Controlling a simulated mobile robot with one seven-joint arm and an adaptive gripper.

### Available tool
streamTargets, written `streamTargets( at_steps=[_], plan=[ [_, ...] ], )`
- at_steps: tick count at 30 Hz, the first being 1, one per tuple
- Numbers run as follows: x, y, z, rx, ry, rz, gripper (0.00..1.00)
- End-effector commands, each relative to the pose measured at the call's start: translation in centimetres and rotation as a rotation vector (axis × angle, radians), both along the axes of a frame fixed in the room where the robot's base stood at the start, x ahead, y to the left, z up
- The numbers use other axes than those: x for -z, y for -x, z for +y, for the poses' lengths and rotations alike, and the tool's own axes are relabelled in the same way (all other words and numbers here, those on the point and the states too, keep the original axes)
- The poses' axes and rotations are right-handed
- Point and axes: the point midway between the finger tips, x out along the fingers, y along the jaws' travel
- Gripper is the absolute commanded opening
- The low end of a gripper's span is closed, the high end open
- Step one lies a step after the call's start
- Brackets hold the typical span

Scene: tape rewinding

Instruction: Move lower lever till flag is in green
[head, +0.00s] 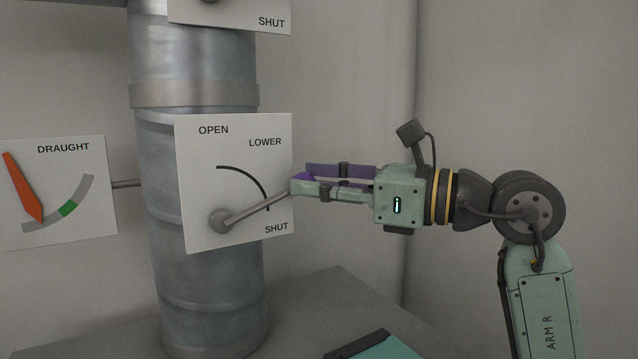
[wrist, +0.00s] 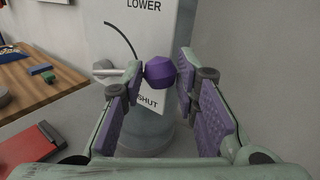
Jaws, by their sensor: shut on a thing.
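The lower lever (head: 250,206) is a grey rod on the white plate marked LOWER (head: 193,190). It slants up to the right from its round pivot and crosses the black arc near the SHUT end. In the wrist view, its purple knob (wrist: 160,72) sits between the fingers. My gripper (head: 300,181) is shut on that knob, to the right of the plate. The orange flag (head: 25,190) on the DRAUGHT gauge (head: 100,160) has its tip on the grey part of the scale, left of the green band (head: 68,209).
A metal pipe (head: 195,300) stands behind the plate. Another plate marked SHUT (head: 230,17) is above it. Space right of my gripper is clear up to the wall.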

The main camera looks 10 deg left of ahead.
Motion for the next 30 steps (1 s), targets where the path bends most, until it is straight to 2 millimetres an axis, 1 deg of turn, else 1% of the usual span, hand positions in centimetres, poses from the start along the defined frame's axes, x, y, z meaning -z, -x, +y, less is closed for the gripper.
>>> streamTargets(
  at_steps=[1, 6, 18, 22, 27, 30],
  plan=[
    [0.0, 0.0, 0.0, 0.001, 0.0, 0.0, 0.1],
    [0.0, 0.0, 0.0, 0.001, 0.0, 0.0, 0.0],
    [-0.2, 0.0, 0.0, 0.001, 0.003, -0.004, 0.0],
    [-1.4, 0.2, 0.3, 0.004, 0.056, -0.055, 0.0],
    [-3.4, 0.9, 0.9, 0.005, 0.177, -0.176, 0.0],
    [-4.0, 1.3, 1.4, 0.002, 0.23, -0.229, 0.0]
  ],
)
